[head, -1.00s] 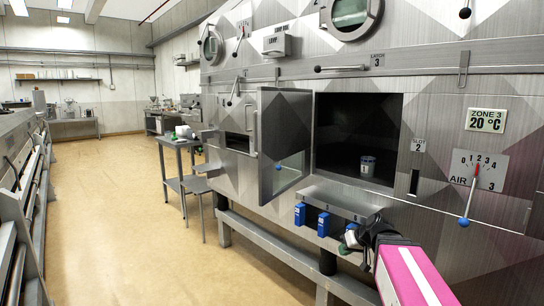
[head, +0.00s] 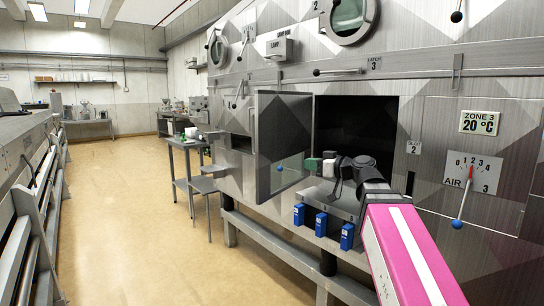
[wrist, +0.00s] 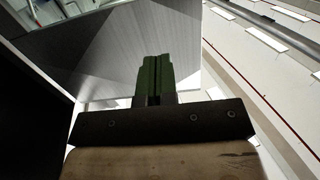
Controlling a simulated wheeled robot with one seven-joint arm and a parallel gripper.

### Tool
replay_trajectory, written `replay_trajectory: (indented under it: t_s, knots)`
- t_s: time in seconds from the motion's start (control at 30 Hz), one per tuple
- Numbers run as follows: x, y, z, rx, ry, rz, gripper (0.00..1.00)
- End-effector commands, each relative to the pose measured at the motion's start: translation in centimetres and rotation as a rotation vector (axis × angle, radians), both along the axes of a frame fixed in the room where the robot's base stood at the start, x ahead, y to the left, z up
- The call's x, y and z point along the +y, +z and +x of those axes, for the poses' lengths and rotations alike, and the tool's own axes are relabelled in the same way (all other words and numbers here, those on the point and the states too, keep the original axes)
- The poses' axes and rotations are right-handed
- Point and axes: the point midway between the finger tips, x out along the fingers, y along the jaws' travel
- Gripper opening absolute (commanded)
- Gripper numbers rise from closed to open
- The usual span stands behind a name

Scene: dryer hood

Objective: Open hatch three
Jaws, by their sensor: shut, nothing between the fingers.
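The open hatch door (head: 283,130) is a grey metal panel standing out from the hood, left of a dark rectangular opening (head: 350,122). A latch plate marked 3 (head: 374,62) is above the opening; I cannot read a number on the door. My gripper (head: 314,164), with green fingertips, is in front of the opening's lower left, just right of the door's inner face. In the wrist view, the green fingers (wrist: 153,80) are together and empty, with a grey panel (wrist: 110,60) behind them. I cannot tell whether they touch the door.
A ledge with blue-tagged parts (head: 321,224) lies below the opening. An air lever (head: 462,200) and a zone 3 display (head: 479,123) are on the right. A long bar handle (head: 338,72) runs above. A small side table (head: 188,165) stands left; the floor (head: 130,220) is clear.

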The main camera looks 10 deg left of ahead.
Motion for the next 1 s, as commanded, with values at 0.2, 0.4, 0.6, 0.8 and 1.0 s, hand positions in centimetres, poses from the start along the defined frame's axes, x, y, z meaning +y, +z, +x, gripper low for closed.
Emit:
replay_trajectory:
  t_s: [0.2,0.4,0.6,0.8,1.0]
  knots:
    - [0.6,1.9,-0.3,-0.05,0.012,0.028,0.0]
    - [2.7,1.9,0.7,-0.048,0.014,0.028,0.0]
    - [6.0,1.9,2.3,-0.047,0.014,0.028,0.0]
    - [9.4,1.9,3.8,-0.046,0.014,0.027,0.0]
    - [11.8,1.9,4.9,-0.046,0.012,0.028,0.0]
